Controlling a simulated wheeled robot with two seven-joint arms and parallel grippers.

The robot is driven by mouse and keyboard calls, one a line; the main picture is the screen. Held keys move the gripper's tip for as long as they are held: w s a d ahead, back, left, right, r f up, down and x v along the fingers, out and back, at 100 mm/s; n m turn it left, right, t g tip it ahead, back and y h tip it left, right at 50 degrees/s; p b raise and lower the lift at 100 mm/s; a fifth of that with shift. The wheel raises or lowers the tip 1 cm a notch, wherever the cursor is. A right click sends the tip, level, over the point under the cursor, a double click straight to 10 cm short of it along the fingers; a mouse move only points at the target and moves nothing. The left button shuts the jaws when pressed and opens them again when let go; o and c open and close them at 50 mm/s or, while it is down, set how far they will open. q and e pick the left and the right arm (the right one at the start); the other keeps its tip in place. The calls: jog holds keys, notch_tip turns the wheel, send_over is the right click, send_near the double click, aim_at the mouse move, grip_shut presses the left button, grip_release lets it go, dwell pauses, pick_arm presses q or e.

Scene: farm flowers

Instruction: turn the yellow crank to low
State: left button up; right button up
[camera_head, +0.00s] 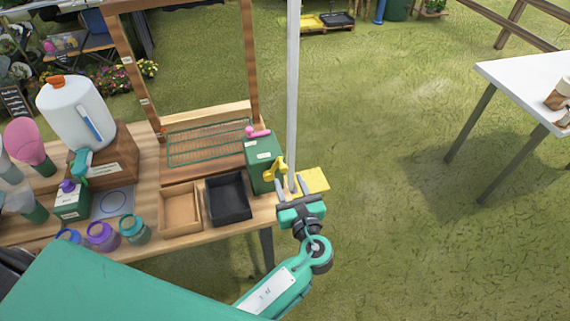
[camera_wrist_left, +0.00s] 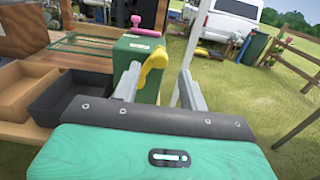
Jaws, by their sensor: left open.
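The yellow crank (camera_head: 280,167) sits on the side of a green box (camera_head: 262,153) at the right end of the wooden bench. In the left wrist view the crank (camera_wrist_left: 153,64) stands in front of the green box (camera_wrist_left: 132,50), close to the left finger, which overlaps it. My left gripper (camera_head: 291,187) is open, with its fingers at the box's right side; it also shows in the left wrist view (camera_wrist_left: 160,88). I cannot tell whether a finger touches the crank. No low mark is readable. My right gripper is not in view.
A black tray (camera_head: 228,212) and a wooden tray (camera_head: 181,222) lie left of the box. A pale upright pole (camera_head: 293,80) stands just behind my gripper. A yellow plate (camera_head: 314,180) lies beside it. Grass to the right is open up to a white table (camera_head: 530,80).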

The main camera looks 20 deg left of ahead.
aim_at(284, 171)
pick_arm(q)
jog(key=p+x, duration=0.1)
jog(key=x, duration=0.5)
jog(key=shift+s, duration=0.1)
grip_shut()
